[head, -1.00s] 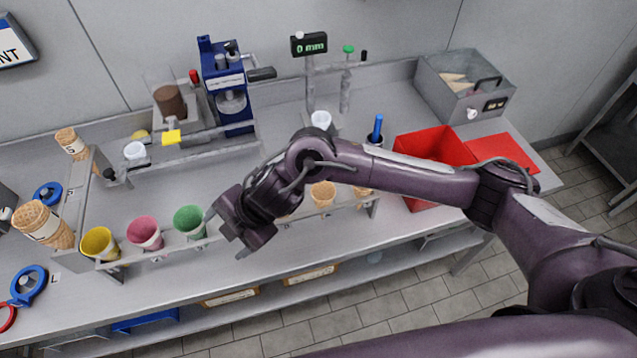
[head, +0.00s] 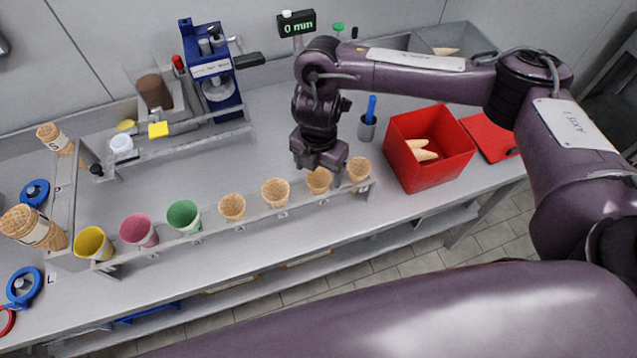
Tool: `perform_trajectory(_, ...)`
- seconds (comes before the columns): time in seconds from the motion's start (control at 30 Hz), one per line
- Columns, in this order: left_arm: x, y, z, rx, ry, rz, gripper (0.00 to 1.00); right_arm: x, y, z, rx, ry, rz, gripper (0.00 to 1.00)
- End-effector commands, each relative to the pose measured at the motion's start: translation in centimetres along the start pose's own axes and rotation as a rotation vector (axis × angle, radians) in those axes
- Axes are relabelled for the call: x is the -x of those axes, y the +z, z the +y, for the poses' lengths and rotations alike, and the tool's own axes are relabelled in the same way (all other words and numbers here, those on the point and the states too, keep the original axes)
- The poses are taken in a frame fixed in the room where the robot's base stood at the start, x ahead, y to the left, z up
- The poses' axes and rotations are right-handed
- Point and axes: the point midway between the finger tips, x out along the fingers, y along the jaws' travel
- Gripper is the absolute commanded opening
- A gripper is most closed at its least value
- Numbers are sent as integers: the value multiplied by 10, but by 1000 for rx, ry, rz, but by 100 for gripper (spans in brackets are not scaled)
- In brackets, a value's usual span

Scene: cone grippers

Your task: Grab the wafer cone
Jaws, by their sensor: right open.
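Several tan wafer cones stand in a row in the right part of the front rack (head: 215,228): one beside the green cup (head: 183,216), at the left (head: 232,207), then a second (head: 275,192), a third (head: 319,181) and a fourth (head: 359,170) at the right end. My right gripper (head: 320,168) is open and points down at the third cone, its fingers just behind and above the rim. The gripper partly hides this cone, and I cannot tell whether they touch. My left gripper is not in view.
A pink cup (head: 138,231) and a yellow cup (head: 94,243) fill the rack's left part. Stacked cones (head: 35,227) lie at the far left. A red bin (head: 440,165) with cones inside and a blue-handled tool in a holder (head: 367,127) stand right of the gripper.

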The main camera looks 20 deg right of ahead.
Motion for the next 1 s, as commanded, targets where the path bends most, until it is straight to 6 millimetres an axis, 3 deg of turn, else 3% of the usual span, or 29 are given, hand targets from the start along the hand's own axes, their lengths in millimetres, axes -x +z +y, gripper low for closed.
perform_trajectory(0.23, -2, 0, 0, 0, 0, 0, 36, -31, -2, -2, -1, -1, 3, 77)
perform_trajectory(0.57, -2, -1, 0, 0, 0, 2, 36, -36, -1, -1, 0, 1, 0, 77)
perform_trajectory(0.8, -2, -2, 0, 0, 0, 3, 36, -35, -2, -1, 1, 1, 0, 46)
perform_trajectory(1.0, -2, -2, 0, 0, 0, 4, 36, -35, -2, -1, 1, 1, 0, 45)
